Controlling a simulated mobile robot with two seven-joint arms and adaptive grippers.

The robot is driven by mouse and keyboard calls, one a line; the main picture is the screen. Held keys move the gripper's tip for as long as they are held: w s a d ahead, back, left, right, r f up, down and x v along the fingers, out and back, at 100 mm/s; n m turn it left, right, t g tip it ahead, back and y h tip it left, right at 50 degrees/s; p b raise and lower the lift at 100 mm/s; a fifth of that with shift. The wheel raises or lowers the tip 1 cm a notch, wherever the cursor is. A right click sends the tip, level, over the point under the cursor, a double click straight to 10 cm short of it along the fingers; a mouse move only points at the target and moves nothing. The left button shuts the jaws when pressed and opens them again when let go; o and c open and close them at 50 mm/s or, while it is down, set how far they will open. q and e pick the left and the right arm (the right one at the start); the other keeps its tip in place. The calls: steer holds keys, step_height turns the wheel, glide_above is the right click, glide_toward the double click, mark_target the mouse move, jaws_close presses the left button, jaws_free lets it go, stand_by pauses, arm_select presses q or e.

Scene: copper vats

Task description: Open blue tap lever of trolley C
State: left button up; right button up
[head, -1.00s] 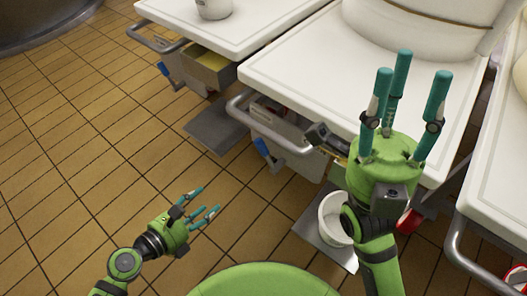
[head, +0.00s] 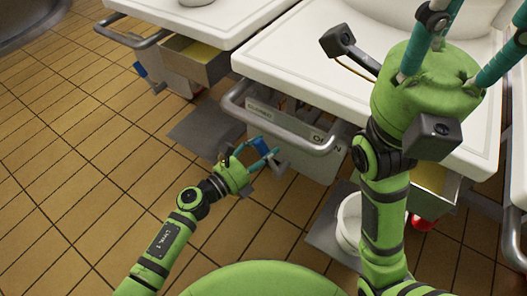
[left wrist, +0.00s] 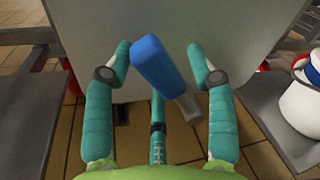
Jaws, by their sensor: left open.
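The blue tap lever (head: 259,147) hangs at the front of the middle white-topped trolley (head: 284,76), below its handle rail. No letter C is readable on it. My left gripper (head: 263,158) is at the lever, fingers open. In the left wrist view the blue lever (left wrist: 158,68) and its grey metal stem (left wrist: 186,108) lie between the spread teal fingers (left wrist: 160,75), tilted, with visible gaps to both side fingers. My right gripper (head: 470,45) is raised over the trolley top at the right, fingers spread and their tips cut off by the frame.
The handle rail (head: 290,139) runs just above my left gripper. A white bucket (head: 349,222) stands on a low grey plate. Another trolley with an open drawer (head: 196,59) and its own blue lever (head: 140,69) is at the left. Tiled floor is clear at left.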

arm_select(q)
steer(key=shift+d, duration=0.1)
jaws_close()
steer(key=shift+r, duration=0.15)
